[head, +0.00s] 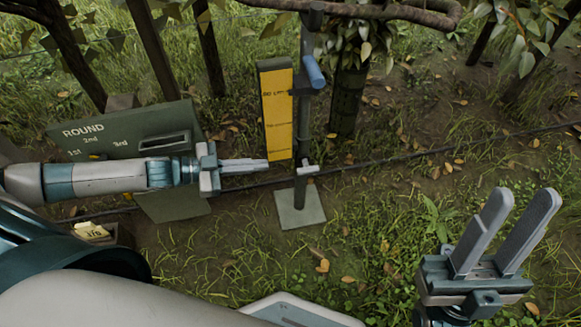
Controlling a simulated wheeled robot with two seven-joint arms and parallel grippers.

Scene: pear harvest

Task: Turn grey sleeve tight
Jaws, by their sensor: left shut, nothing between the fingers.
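A dark upright pole (303,130) stands on a square grey base plate (301,208). A small light-grey fitting (307,169) sits low on the pole; I cannot tell for sure that it is the grey sleeve. Higher up, a blue handle-like piece (314,72) is fixed to the pole. My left gripper (266,165) reaches in from the left, shut and empty. Its fingertips appear short of the pole, beside the lower end of a yellow board. My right gripper (522,205) is open and empty at the lower right, well away from the pole.
The yellow board (277,115) stands just left of the pole. A green sign marked ROUND (100,135) is behind my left arm. A branch (390,12) crosses the top, and a dark line (430,155) runs along the ground. Grass between pole and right gripper is open.

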